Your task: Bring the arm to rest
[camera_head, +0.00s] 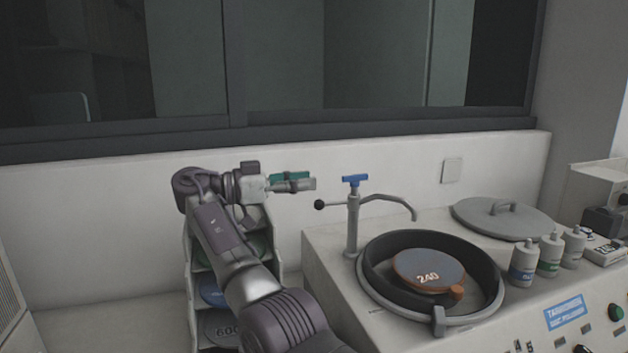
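My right arm (225,240) rises from the bottom middle and bends at the upper left. Its gripper (292,182) points right, level with the low wall behind, just left of the blue-handled tap. A teal piece and a grey piece show at the gripper's end, close together. At this size I cannot tell whether the fingers are apart or closed, or whether they hold anything. My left gripper is not in view.
A rack (190,290) of numbered discs stands behind my arm, partly hidden. To the right, a polisher (330,265) carries a tap (353,215), a black bowl (376,262) with a disc marked 240 (428,268), a round lid (500,222) and several bottles (549,255).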

